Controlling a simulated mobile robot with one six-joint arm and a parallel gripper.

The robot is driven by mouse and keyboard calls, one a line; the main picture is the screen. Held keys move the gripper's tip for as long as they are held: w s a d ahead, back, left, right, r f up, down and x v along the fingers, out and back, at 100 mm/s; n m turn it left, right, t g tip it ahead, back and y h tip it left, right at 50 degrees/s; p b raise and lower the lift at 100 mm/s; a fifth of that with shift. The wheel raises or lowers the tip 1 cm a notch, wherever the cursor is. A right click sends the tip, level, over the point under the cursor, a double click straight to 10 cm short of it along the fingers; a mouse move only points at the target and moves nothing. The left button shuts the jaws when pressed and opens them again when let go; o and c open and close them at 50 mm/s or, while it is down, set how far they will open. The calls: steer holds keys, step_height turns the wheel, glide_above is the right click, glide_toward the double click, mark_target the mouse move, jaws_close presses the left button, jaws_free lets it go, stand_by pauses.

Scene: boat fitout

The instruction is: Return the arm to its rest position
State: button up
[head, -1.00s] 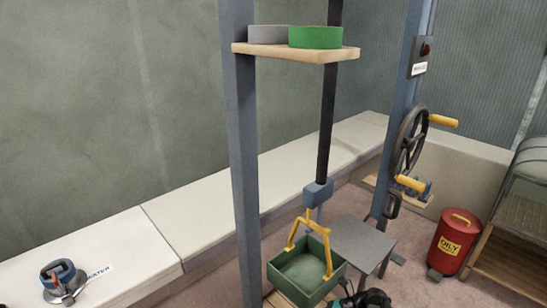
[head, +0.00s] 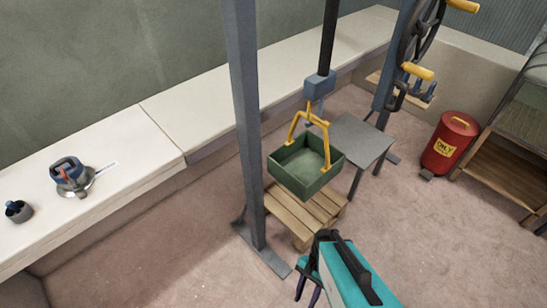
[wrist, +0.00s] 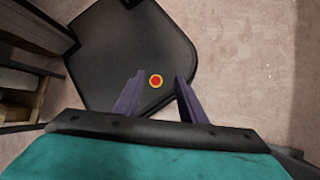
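My gripper (head: 307,298) shows at the bottom of the head view, at the end of my teal and black arm. It points down, in front of the post and apart from it. In the wrist view its two dark purple fingers (wrist: 157,85) stand apart with nothing held between them. Beyond them is a dark flat surface with a red and yellow round button, probably part of my own base.
A green bin (head: 305,170) with a yellow handle hangs at the hoist, over a wooden pallet (head: 290,217). A grey post (head: 249,130) stands left of it. A grey table (head: 362,140), red can (head: 450,143) and white bench (head: 110,150) stand around. Floor at front right is clear.

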steer(key=d+n+h, duration=0.1)
steer(key=d+n, duration=0.1)
steer(key=n, duration=0.1)
steer(key=d+f+n+h, duration=0.1)
steer(key=n, duration=0.2)
steer(key=w+d+n, duration=0.1)
steer(key=d+n, duration=0.1)
steer(key=n, duration=0.1)
steer(key=shift+d+f+t+h, duration=0.25)
steer(key=shift+d+t+h, duration=0.1)
steer(key=shift+t+h, duration=0.05)
